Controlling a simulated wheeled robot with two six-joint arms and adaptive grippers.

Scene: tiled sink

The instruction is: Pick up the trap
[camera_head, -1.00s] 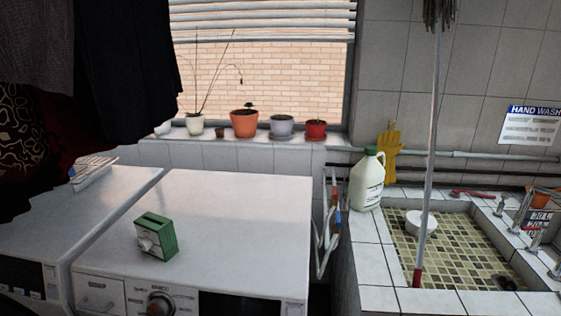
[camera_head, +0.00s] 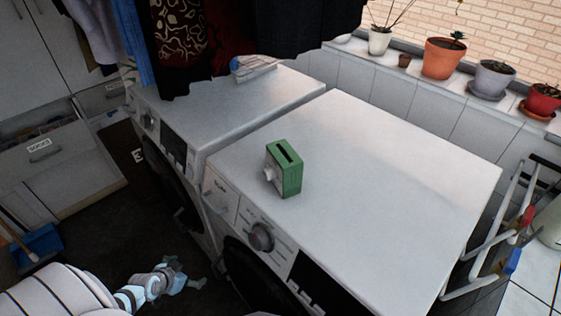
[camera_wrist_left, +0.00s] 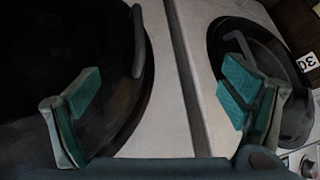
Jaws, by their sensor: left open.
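No thing is clearly recognizable as the trap. A small green box (camera_head: 285,170) with a dark slot on top and a pale knob on its side stands upright near the front of the right washing machine's top. A pale, wire-like item with a blue part (camera_head: 253,68) lies at the back of the left machine's top; it may be the trap, but it is too small to tell. My left gripper (camera_head: 190,277) is open and empty, low in front of the machines, away from both items. Its spread teal pads show in the left wrist view (camera_wrist_left: 160,90). My right gripper is out of view.
The right machine's top (camera_head: 380,170) is mostly clear. Hanging clothes (camera_head: 225,35) crowd the left machine's back. A drying rack (camera_head: 500,235) stands at the right, potted plants (camera_head: 443,57) line the sill, and a blue dustpan (camera_head: 38,245) lies on the floor.

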